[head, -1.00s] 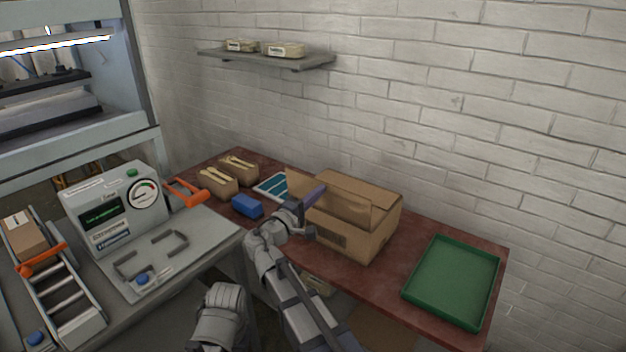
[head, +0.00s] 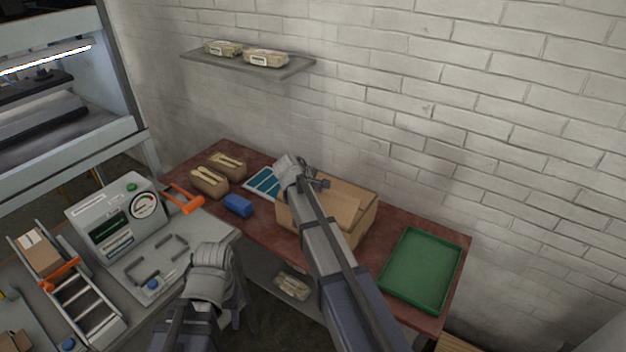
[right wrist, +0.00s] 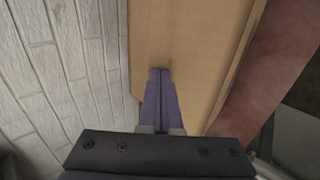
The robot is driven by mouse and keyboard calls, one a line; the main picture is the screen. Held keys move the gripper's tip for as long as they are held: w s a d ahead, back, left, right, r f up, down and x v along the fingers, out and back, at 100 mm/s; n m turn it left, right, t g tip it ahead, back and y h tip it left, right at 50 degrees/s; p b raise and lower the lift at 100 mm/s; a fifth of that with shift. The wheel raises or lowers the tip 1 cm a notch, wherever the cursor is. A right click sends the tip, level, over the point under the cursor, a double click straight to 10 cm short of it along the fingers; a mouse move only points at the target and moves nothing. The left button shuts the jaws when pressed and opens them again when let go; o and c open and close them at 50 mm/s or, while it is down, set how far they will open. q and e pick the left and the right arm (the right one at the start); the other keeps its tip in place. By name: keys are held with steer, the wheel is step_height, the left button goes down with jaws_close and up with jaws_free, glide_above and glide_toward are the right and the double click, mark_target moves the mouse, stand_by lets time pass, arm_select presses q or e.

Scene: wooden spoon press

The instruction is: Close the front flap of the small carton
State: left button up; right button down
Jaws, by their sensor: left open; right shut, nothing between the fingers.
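The small carton (head: 358,205) is a brown cardboard box on the red table, under and behind my right forearm in the head view. Cardboard panels show across its top; the arm hides part of its front and left side, so I cannot tell how the front flap lies. My right gripper (head: 318,183) is over the carton's back left part, shut and empty. In the right wrist view its purple fingertips (right wrist: 160,70) are together at a tan cardboard panel (right wrist: 190,40); I cannot tell whether they touch. My left gripper (head: 212,262) is low near the grey bench, away from the carton, its fingers mostly hidden.
A green tray (head: 421,270) lies right of the carton. A blue block (head: 238,205), a blue-and-white panel (head: 263,183) and small boxes with wooden spoons (head: 209,182) lie to its left. The brick wall (head: 450,120) stands close behind, with a shelf (head: 250,66).

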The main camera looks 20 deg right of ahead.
mark_target(324, 191)
steer(key=shift+w+d+f+g+y+p, duration=0.6)
steer(key=shift+w+d+g+y, duration=0.25)
steer(key=shift+y, duration=0.25)
steer(key=shift+w+d+f+g+y, duration=0.3)
steer(key=shift+d+f+g+y, duration=0.15)
steer(key=shift+f+y, duration=0.2)
arm_select(q)
steer(key=shift+b, duration=0.9)
arm_select(e)
steer(key=shift+w+d+f+g+y, duration=0.1)
steer(key=shift+d+f+g+y, duration=0.1)
steer(key=shift+f+g+y, duration=0.4)
steer(key=shift+w+d+f+g+y, duration=0.1)
steer(key=shift+d+f+g+y, duration=0.2)
steer(key=shift+f, duration=0.5)
arm_select(q)
steer(key=shift+r, duration=0.15)
arm_select(e)
steer(key=shift+r, duration=0.1)
arm_select(q)
steer(key=shift+r+p, duration=0.65)
steer(key=shift+p, duration=0.1)
arm_select(e)
steer(key=shift+r, duration=0.65)
